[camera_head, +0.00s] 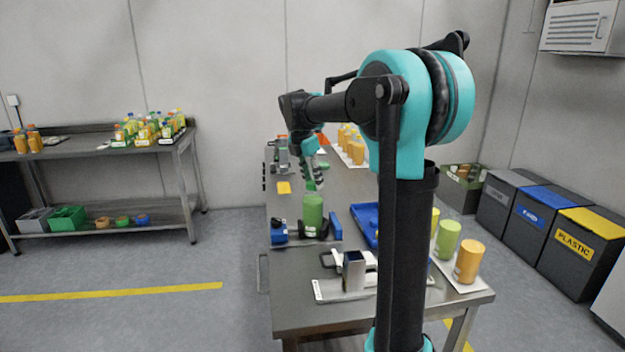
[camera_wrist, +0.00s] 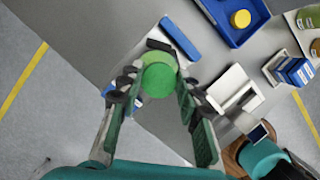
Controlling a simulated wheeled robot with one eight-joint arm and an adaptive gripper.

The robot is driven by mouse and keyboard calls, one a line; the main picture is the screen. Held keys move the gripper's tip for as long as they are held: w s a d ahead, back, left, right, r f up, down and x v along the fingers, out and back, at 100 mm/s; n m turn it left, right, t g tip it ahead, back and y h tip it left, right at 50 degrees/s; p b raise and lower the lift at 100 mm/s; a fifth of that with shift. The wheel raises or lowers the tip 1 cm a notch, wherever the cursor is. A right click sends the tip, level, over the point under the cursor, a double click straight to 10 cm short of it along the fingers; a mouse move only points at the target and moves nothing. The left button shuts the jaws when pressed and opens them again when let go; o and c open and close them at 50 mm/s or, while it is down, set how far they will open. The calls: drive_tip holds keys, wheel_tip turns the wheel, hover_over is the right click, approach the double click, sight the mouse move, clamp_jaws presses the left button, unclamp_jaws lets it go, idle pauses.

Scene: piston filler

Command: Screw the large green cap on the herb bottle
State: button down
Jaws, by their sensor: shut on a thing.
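The green herb bottle (camera_head: 313,215) stands upright on the steel table in a dark holder between blue parts. My gripper (camera_head: 315,184) reaches down from above, right over the bottle's top. In the wrist view my gripper (camera_wrist: 158,84) is shut on the large green cap (camera_wrist: 158,80), a round disc between its two fingers. A lighter green rim of the bottle (camera_wrist: 163,58) shows behind the cap. The cap is over the bottle's mouth, slightly offset in the wrist view. I cannot tell whether it touches the neck.
A blue part (camera_head: 335,226) stands right of the bottle and another blue device (camera_head: 279,232) left. A blue tray (camera_head: 365,222) lies farther right. A metal fixture on a white plate (camera_head: 330,291) is nearer. Orange and green bottles (camera_head: 469,262) stand at the right edge.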

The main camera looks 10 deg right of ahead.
drive_tip(key=m+g, duration=0.1)
drive_tip(key=m, duration=0.3)
drive_tip(key=shift+h, duration=0.3)
drive_tip(key=m+g, duration=0.1)
drive_tip(key=m, duration=0.2)
drive_tip(key=shift+m, duration=0.3)
drive_tip(key=m+g, duration=0.1)
drive_tip(key=m, duration=0.3)
drive_tip(key=m+g, duration=0.1)
drive_tip(key=m, duration=0.2)
drive_tip(key=shift+y, duration=0.4)
drive_tip(key=c, duration=1)
unclamp_jaws()
